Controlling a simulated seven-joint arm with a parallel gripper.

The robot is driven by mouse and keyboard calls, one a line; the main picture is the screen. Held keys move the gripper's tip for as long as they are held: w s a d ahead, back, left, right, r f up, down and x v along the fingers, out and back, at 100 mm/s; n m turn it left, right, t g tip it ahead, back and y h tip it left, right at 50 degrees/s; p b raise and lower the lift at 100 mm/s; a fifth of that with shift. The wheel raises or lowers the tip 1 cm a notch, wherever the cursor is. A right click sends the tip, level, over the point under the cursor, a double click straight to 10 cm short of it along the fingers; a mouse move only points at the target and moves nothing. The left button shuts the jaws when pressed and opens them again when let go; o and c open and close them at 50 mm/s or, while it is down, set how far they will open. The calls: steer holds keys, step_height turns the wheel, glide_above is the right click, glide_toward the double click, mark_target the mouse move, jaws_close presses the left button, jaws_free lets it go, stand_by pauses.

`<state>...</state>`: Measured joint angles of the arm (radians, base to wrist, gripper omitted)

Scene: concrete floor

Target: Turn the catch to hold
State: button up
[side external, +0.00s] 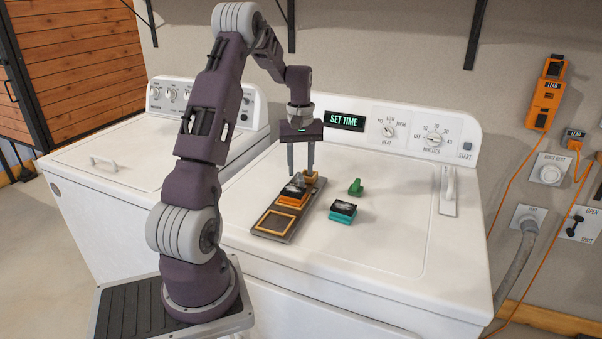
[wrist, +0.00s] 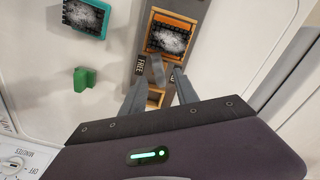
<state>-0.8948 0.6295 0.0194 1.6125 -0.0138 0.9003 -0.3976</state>
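A grey catch (wrist: 158,70) stands on a grey-brown board (side external: 262,233), beside the printed word FREE (wrist: 140,65). It points toward an orange-framed block (wrist: 172,38) with a dark, grey-flecked top, which sits on the board; the block also shows in the side view (side external: 292,199). My gripper (side external: 301,174) is above the board, pointing down. In the wrist view its two fingers (wrist: 159,76) are apart, one on each side of the catch. I see no clear contact. Any other lettering by the catch is hidden.
A teal block (side external: 343,211) with a similar dark top and a green piece (side external: 355,187) lie on the white machine top, right of the board.

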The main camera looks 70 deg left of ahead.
step_height(320, 180, down, 2)
steer(key=shift+f, duration=0.1)
jaws_close()
stand_by(0.4)
steer(key=shift+m, duration=2.7)
